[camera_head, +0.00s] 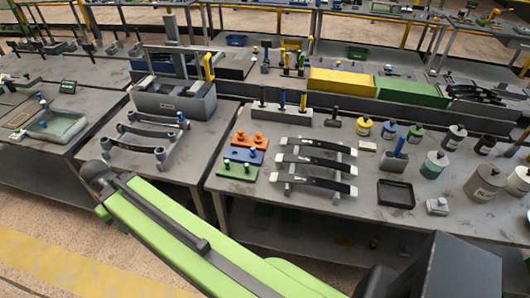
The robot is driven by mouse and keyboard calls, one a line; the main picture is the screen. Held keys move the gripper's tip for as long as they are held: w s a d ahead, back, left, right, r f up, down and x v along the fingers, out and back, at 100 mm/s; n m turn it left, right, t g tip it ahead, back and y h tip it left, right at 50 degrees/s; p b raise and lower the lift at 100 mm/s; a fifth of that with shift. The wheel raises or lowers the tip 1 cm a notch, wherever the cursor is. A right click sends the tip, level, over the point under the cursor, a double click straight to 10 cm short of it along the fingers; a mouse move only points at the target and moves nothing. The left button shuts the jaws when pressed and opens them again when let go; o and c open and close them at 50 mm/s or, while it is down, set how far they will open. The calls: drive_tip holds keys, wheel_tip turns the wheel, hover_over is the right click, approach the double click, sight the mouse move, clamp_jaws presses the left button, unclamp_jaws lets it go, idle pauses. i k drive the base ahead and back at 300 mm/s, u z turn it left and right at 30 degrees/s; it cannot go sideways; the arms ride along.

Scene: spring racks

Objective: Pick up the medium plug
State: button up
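No single item is clearly marked as the medium plug, and I cannot tell which it is. Small upright plugs stand on three coloured plates at the left of the near table: an orange plate (262,142), a blue plate (236,156) and a green plate (233,170). The plates lie in a row from back to front. My green arm (175,235) crosses the lower left of the view, in front of the tables. My gripper is not visible, so its opening and contents are hidden.
Beside the plates stands a rack of curved black springs (315,163). To its right are a black tray (396,193) and several capped grey cylinders. A block with coloured-handled tools (280,115) stands behind. A grey bin (174,101) sits on the left table.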

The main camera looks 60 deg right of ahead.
sight(253, 154)
drive_tip(key=u, duration=0.05)
drive_tip(key=i, duration=1)
drive_tip(key=z, duration=0.1)
